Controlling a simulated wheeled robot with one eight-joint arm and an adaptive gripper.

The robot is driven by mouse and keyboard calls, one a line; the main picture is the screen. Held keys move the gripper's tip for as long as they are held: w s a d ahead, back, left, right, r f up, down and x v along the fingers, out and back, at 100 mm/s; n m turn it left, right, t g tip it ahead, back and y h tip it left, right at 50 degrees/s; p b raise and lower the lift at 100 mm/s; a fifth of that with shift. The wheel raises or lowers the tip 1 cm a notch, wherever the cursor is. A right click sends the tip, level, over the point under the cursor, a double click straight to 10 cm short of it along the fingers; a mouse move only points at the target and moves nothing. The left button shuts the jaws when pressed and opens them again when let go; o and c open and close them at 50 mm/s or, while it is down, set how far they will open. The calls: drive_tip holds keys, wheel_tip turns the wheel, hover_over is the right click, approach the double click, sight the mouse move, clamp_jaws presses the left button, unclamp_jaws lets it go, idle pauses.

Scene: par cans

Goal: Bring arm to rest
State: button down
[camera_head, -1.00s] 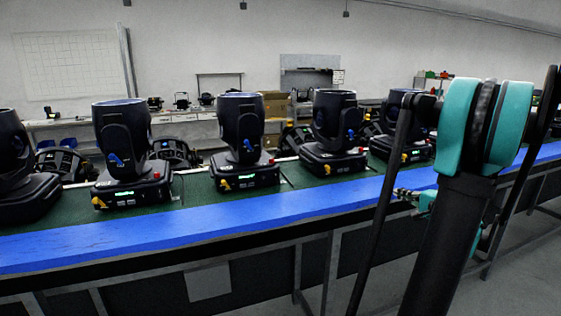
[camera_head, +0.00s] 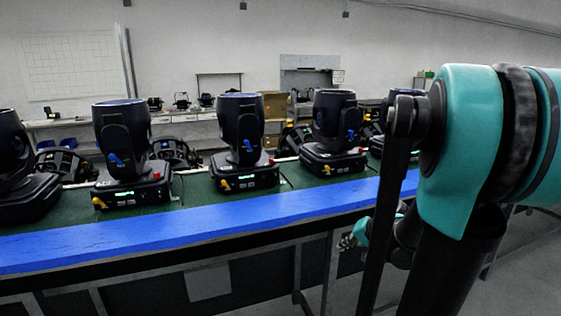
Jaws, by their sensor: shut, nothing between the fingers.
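My arm fills the right side of the head view, with a large teal joint and black links close to the camera. My gripper (camera_head: 346,241) shows small, low and partly hidden behind my black arm link. It is below the blue front edge of the bench and apart from the lights. It is shut and holds nothing that I can see. Part of the wrist behind it is hidden.
Several black moving-head lights (camera_head: 240,135) stand upright in a row on the green-topped bench (camera_head: 206,190) with a blue front edge (camera_head: 150,237). A whiteboard (camera_head: 72,65) and shelves are at the back wall. Grey floor is free at lower right.

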drive_tip(key=s+a+f+n+g+h, duration=0.1)
drive_tip(key=s+f+n+h, duration=0.3)
drive_tip(key=s, duration=1)
wheel_tip(320, 180, down, 3)
drive_tip(key=shift+s+a+r+n+g+h, duration=0.2)
drive_tip(key=shift+n+g+h, duration=0.2)
drive_tip(key=shift+n+g, duration=0.45)
drive_tip(key=shift+d, duration=0.1)
